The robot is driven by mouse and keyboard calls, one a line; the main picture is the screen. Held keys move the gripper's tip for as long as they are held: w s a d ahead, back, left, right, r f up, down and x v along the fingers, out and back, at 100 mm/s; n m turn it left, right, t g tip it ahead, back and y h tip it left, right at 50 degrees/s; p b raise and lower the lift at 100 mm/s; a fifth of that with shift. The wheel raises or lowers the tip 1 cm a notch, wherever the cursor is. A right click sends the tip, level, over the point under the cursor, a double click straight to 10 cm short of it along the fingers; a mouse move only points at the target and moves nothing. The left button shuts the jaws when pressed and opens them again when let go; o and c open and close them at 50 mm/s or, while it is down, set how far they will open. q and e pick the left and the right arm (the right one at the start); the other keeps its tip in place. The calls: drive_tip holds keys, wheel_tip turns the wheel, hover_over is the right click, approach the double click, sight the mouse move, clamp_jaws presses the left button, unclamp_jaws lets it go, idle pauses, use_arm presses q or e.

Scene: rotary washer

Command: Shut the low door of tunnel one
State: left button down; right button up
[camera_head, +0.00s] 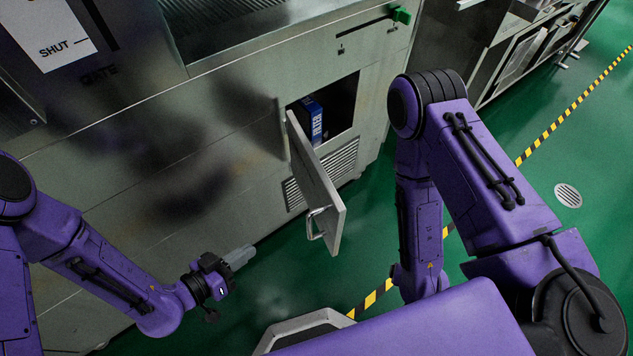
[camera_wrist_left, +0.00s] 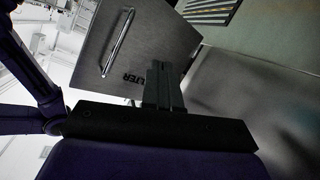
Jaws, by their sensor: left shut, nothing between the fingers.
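The low door (camera_head: 318,184) of the steel machine stands open, swung out from its opening, with a bar handle (camera_head: 316,224) on its outer face. A blue filter box (camera_head: 312,120) sits inside the opening. My left gripper (camera_head: 240,257) is shut and empty, low to the left of the door and apart from it in the head view. In the left wrist view the door (camera_wrist_left: 150,45) and its handle (camera_wrist_left: 118,42) lie beyond the shut fingertips (camera_wrist_left: 160,75). My right arm hangs at the right; its gripper is not in view.
A louvred vent (camera_head: 340,160) is below the opening. A green lever (camera_head: 401,15) sits in a slot above it. Green floor (camera_head: 270,290) lies in front, with a yellow-black stripe (camera_head: 375,296) and a round drain (camera_head: 568,195). A second machine stands at the upper right.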

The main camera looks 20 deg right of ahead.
use_arm(q)
drive_tip(key=s+d+r+m+g+h+p, duration=0.25)
drive_tip(key=r+m+g+h, duration=0.4)
drive_tip(key=r, duration=0.65)
drive_tip(key=m+t+p, duration=0.1)
drive_tip(key=m+p, duration=0.1)
drive_tip(key=p, duration=0.1)
approach(334, 207)
drive_tip(key=shift+y, duration=0.35)
drive_tip(key=d, duration=0.3)
drive_tip(key=d+r, duration=0.1)
drive_tip(key=d, duration=0.1)
drive_tip(key=shift+w+d, duration=0.1)
drive_tip(key=shift+d, duration=0.1)
drive_tip(key=shift+w+d+f, duration=0.1)
drive_tip(key=shift+d+f, duration=0.05)
drive_tip(key=shift+d, duration=0.55)
use_arm(e)
wheel_tip(334, 207, up, 8)
drive_tip(key=shift+f, duration=0.1)
